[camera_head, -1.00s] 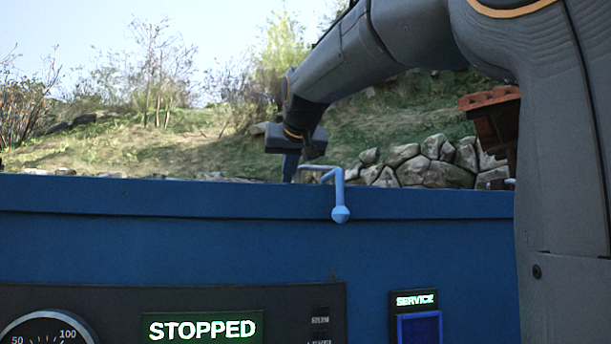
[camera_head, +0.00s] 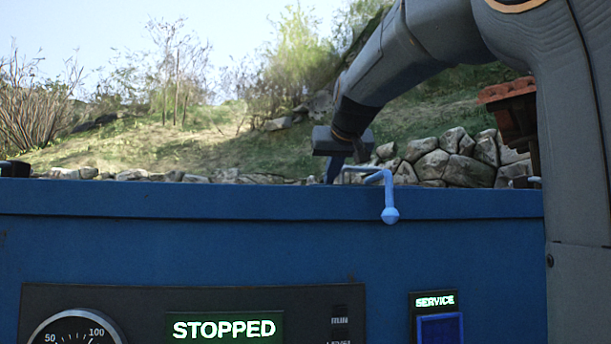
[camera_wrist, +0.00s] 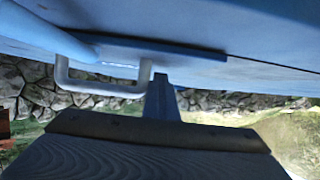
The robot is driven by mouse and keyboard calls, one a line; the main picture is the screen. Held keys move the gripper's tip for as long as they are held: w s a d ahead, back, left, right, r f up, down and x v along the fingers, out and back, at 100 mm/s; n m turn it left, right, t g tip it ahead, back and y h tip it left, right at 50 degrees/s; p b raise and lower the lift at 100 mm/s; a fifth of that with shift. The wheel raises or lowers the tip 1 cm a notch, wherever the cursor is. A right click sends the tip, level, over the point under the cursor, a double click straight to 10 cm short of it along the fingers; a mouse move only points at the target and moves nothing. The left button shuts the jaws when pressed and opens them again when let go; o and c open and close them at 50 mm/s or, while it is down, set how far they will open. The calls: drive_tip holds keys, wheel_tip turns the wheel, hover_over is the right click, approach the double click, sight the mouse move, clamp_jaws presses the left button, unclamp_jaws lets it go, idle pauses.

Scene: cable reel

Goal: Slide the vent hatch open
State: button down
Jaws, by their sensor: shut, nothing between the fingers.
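In the wrist view a pale U-shaped handle (camera_wrist: 105,89) sits beside a flat blue plate (camera_wrist: 170,51), which appears to be the vent hatch. My gripper (camera_head: 334,172) is shut and empty, pointing down just left of the handle in the head view. In the wrist view its narrow fingers (camera_wrist: 160,82) are right beside the handle's end, touching or nearly so. The hatch opening is not visible.
The blue housing (camera_head: 180,245) fills the foreground. Its front panel has a dial (camera_head: 78,332), a lit STOPPED sign (camera_head: 223,327) and a SERVICE sign (camera_head: 435,300). A small dark object (camera_head: 14,168) shows at the left edge. Stones and a grassy slope lie behind.

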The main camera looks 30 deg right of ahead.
sight(353, 169)
drive_tip(key=shift+s+d, duration=0.25)
drive_tip(key=shift+d, duration=0.55)
drive_tip(key=shift+s+d, duration=0.3)
drive_tip(key=shift+d, duration=0.55)
drive_tip(key=shift+s+d, duration=0.25)
drive_tip(key=shift+d, duration=0.55)
drive_tip(key=shift+w+a+r+p, duration=0.15)
drive_tip(key=shift+a+r+p, duration=0.45)
drive_tip(key=shift+r, duration=0.15)
drive_tip(key=shift+w+a+r+p, duration=0.15)
drive_tip(key=shift+a+r+p, duration=0.3)
drive_tip(key=shift+r+p, duration=0.25)
drive_tip(key=shift+s, duration=0.1)
drive_tip(key=s+b, duration=0.1)
drive_tip(key=s, duration=0.1)
drive_tip(key=s+a+b, duration=0.1)
drive_tip(key=s, duration=0.1)
drive_tip(key=s+a+r+b, duration=0.1)
drive_tip(key=s, duration=0.1)
drive_tip(key=shift+s, duration=0.25)
drive_tip(key=b, duration=0.2)
drive_tip(key=shift+s+a+r+b, duration=0.1)
drive_tip(key=shift+s+b, duration=0.15)
drive_tip(key=shift+b, duration=0.15)
